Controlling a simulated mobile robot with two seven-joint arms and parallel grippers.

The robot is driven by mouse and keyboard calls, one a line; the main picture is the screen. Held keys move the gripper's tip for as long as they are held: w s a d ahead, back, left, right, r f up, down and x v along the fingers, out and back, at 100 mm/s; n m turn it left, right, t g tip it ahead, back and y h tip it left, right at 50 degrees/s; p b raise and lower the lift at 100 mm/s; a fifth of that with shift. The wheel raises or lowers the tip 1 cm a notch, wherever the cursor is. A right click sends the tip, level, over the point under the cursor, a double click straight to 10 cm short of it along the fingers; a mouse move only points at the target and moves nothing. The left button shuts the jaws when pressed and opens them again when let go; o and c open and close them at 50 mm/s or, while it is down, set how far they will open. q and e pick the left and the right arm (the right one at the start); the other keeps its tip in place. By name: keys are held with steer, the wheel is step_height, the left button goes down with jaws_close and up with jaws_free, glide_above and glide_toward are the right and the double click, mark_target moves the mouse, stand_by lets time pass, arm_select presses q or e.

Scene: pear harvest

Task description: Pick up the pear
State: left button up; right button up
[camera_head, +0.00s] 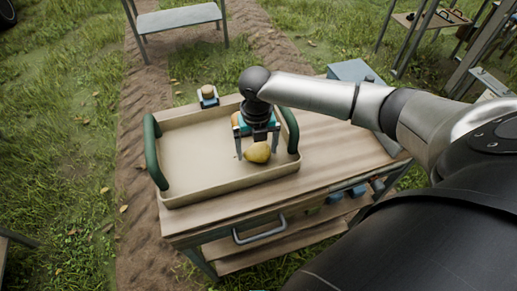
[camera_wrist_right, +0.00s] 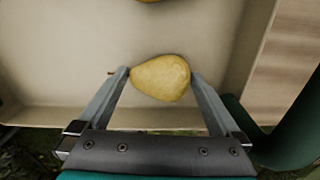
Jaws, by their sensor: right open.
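The yellow pear (camera_head: 258,153) lies in the beige tray (camera_head: 195,187) on the wooden table, near the tray's right side. My right gripper (camera_head: 257,152) is over the tray, pointing down, with its fingers on either side of the pear. In the right wrist view the pear (camera_wrist_right: 162,78) lies between the tips of the open fingers of the right gripper (camera_wrist_right: 160,80). The right fingertip looks very close to the pear; I cannot tell whether it touches. My left gripper is not in view.
The tray has raised walls and green handles (camera_head: 154,155) at both sides. Another fruit (camera_head: 236,120) is partly hidden behind my right gripper. The wooden table (camera_head: 330,150) has a grey box (camera_head: 350,70) at its back right. Grass and dirt surround it.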

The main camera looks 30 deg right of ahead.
steer(key=shift+f, duration=0.1)
steer(key=shift+c, duration=0.2)
steer(key=c, duration=1.1)
steer(key=shift+c, duration=0.2)
